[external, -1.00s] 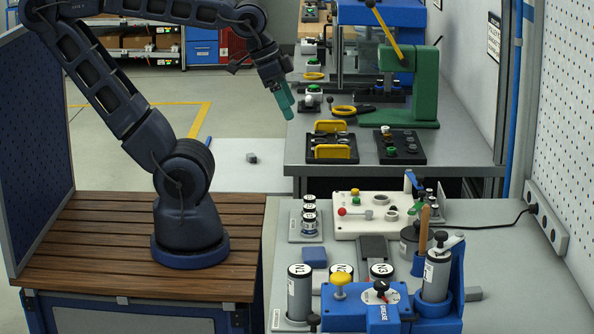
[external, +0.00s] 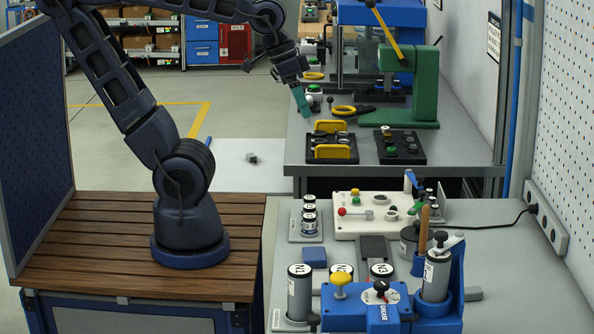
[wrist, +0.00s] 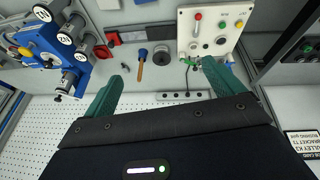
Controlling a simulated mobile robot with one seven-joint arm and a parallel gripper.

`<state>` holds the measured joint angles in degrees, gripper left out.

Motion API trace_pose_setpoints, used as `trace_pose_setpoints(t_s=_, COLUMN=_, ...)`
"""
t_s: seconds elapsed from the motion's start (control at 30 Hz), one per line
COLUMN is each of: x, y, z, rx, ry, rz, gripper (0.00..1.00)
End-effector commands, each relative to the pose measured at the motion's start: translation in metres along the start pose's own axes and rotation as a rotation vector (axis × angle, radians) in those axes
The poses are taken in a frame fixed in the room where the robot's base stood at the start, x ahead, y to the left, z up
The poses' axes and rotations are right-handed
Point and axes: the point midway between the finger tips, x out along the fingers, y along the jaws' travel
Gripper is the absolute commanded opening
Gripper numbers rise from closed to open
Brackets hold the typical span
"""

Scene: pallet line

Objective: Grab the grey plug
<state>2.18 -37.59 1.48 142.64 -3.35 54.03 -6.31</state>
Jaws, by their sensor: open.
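My gripper (external: 301,102) hangs with its teal fingers pointing down near the left edge of the far grey bench in the external view. In the wrist view its fingers (wrist: 160,72) are spread apart with nothing between them. A black tray (external: 417,157) on the far bench holds small round green, reddish and grey pieces. The grey pieces (external: 411,149) may include the grey plug; they are too small to be sure. A white panel (external: 345,226) on the near bench also carries grey round parts. It shows in the wrist view (wrist: 227,37).
A black tray with yellow handles (external: 333,152) and a green press (external: 425,90) stand on the far bench. A blue fixture (external: 358,316) and labelled cylinders (external: 299,295) crowd the near bench. A small dark object (external: 252,158) lies on a pale floor area.

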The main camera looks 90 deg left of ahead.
Motion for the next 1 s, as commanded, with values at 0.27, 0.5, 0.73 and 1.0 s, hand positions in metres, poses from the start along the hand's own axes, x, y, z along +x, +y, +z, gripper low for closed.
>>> trace_pose_setpoints(t_s=0.27, x=0.028, y=0.031, z=-0.054, rx=-0.245, ry=-0.095, rz=0.086, gripper=0.93)
trace_pose_setpoints(t_s=0.5, x=0.061, y=0.058, z=-0.098, rx=-0.465, ry=-0.179, rz=0.127, gripper=0.93)
trace_pose_setpoints(t_s=0.73, x=0.101, y=0.086, z=-0.137, rx=-0.677, ry=-0.26, rz=0.139, gripper=0.93)
trace_pose_setpoints(t_s=1.0, x=0.159, y=0.119, z=-0.175, rx=-0.928, ry=-0.35, rz=0.121, gripper=0.93)
